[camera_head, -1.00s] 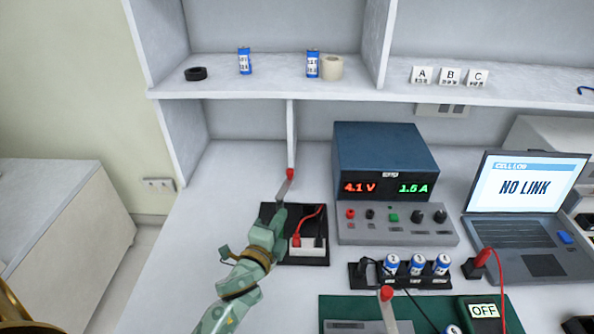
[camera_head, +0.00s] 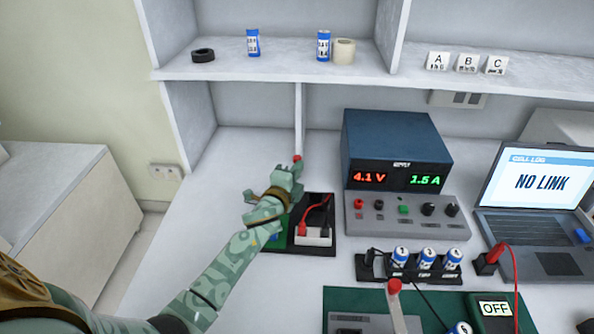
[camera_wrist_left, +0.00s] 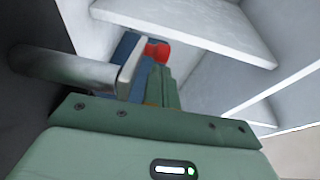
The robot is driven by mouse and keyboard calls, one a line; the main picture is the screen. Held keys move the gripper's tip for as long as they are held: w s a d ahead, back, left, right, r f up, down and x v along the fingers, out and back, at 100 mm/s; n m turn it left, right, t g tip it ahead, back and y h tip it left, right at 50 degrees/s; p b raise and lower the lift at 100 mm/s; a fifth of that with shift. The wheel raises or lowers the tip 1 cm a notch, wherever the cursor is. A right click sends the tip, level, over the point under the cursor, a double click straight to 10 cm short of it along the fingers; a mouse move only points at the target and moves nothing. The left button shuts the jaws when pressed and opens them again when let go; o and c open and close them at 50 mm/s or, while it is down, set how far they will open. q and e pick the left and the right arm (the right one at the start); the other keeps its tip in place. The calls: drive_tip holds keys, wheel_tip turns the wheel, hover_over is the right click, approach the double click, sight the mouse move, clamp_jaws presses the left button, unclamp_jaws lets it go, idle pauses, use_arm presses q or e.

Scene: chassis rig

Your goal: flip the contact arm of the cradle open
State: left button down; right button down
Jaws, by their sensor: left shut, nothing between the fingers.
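The cradle is a black tray (camera_head: 322,248) left of the power supply, with a white block (camera_head: 313,236) and a red lead in it. Its left part is largely covered by my arm. The contact arm's red tip (camera_head: 297,158) shows just above my left gripper (camera_head: 293,174); the rest of the arm is hidden there. In the left wrist view the red tip (camera_wrist_left: 157,51) is close beyond my fingers, beside a grey metal piece (camera_wrist_left: 130,68). My left gripper is shut and empty; whether it touches the contact arm I cannot tell. My right gripper is not in view.
The power supply (camera_head: 395,150) stands right of the cradle. A black holder (camera_head: 372,270) with blue-white cells is in front of it. Another red-tipped lever (camera_head: 394,287) stands at a green mat (camera_head: 340,298). A shelf (camera_head: 270,72) overhangs behind. A laptop (camera_head: 540,190) is at right.

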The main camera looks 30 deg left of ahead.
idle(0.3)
use_arm(q)
drive_tip(key=shift+w+a+n+y+b, duration=0.1)
drive_tip(key=shift+a+n+y+b, duration=0.2)
drive_tip(key=shift+n+y+b, duration=0.65)
drive_tip(key=shift+m+y, duration=0.25)
idle(0.4)
